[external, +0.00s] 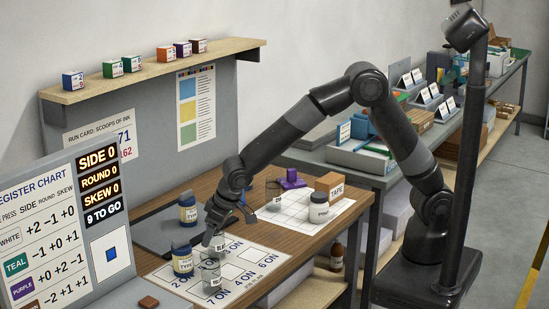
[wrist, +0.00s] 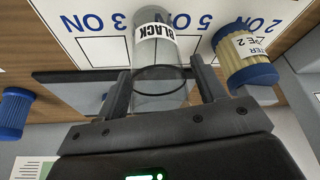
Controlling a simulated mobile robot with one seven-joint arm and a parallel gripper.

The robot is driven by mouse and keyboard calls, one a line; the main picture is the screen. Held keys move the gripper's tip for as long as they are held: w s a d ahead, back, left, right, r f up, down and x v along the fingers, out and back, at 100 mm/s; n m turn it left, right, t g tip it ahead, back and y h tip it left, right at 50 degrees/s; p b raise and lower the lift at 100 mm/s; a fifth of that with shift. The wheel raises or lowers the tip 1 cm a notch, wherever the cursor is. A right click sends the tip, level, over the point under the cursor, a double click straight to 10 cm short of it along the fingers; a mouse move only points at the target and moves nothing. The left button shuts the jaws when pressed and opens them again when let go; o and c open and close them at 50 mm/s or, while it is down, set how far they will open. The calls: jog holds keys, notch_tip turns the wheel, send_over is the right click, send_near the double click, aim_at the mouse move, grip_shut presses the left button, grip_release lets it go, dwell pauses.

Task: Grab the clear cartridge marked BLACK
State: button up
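The clear cartridge marked BLACK shows in the wrist view (wrist: 160,85) between my gripper's two fingers, its label at the far end. In the external view the clear cartridge (external: 211,272) stands upright on the white numbered mat (external: 252,268), near the mat's front. My gripper (external: 212,248) is above it, pointing down. In the wrist view my gripper (wrist: 163,88) has a finger on either side of the cartridge, with a narrow gap seen at the right finger. The fingers look open around it, not pressed on it.
A blue-capped, pale yellow jar (external: 182,262) stands close left of the cartridge; it also shows in the wrist view (wrist: 245,55). Another blue-capped jar (external: 187,210) stands farther back.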

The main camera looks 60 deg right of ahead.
jog(key=c, duration=1.2)
jog(key=shift+r, duration=0.15)
jog(key=shift+c, duration=0.2)
